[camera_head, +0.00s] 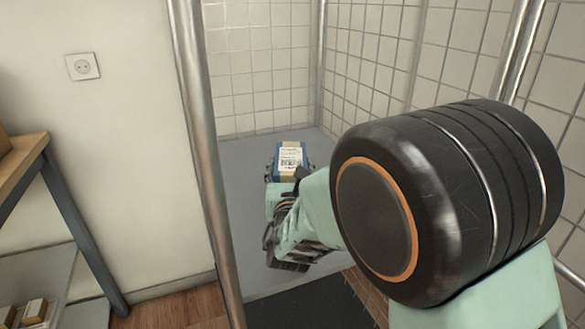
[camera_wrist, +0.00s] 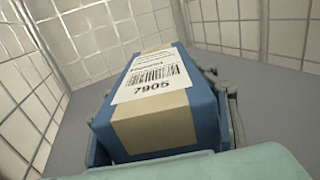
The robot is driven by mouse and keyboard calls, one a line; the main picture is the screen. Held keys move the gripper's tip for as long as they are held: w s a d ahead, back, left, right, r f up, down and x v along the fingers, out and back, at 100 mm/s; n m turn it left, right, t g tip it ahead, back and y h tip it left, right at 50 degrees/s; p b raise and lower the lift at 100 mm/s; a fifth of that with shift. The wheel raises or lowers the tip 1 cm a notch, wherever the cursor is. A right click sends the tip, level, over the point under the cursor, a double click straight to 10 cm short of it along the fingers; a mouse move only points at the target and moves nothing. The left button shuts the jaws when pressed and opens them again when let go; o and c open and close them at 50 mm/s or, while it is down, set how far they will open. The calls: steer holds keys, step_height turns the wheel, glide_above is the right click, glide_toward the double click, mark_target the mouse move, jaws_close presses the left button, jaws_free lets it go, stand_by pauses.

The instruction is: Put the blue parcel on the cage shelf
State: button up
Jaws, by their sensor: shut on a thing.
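The blue parcel (camera_head: 291,157) has tan tape and a white label with a barcode. In the wrist view the parcel (camera_wrist: 160,105) fills the middle, with the number 7905 on its label. My gripper (camera_wrist: 165,110) is shut on it, with a finger along each side. In the head view my gripper (camera_head: 290,172) reaches into the cage. The cage shelf (camera_head: 240,215) is a flat grey surface under and around the parcel. I cannot tell whether the parcel's underside touches the shelf.
Metal posts (camera_head: 190,120) and wire mesh (camera_head: 450,45) bound the cage. Bare shelf lies left of the parcel. A wooden-topped table (camera_head: 25,155) stands at the left, with small boxes (camera_head: 33,311) on its lower shelf. A wall socket (camera_head: 83,66) is above.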

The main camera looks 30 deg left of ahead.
mark_target(291, 174)
steer(key=shift+r, duration=0.1)
steer(key=o, duration=1.2)
steer(key=shift+f, duration=0.2)
steer(key=o, duration=0.5)
steer(key=shift+r, duration=0.1)
steer(key=shift+o, duration=0.2)
steer(key=p+v, duration=0.2)
steer(key=v, duration=0.8)
steer(key=shift+s+r, duration=0.15)
steer(key=shift+s, duration=0.15)
steer(key=shift+s+d, duration=0.45)
steer(key=shift+s, duration=0.15)
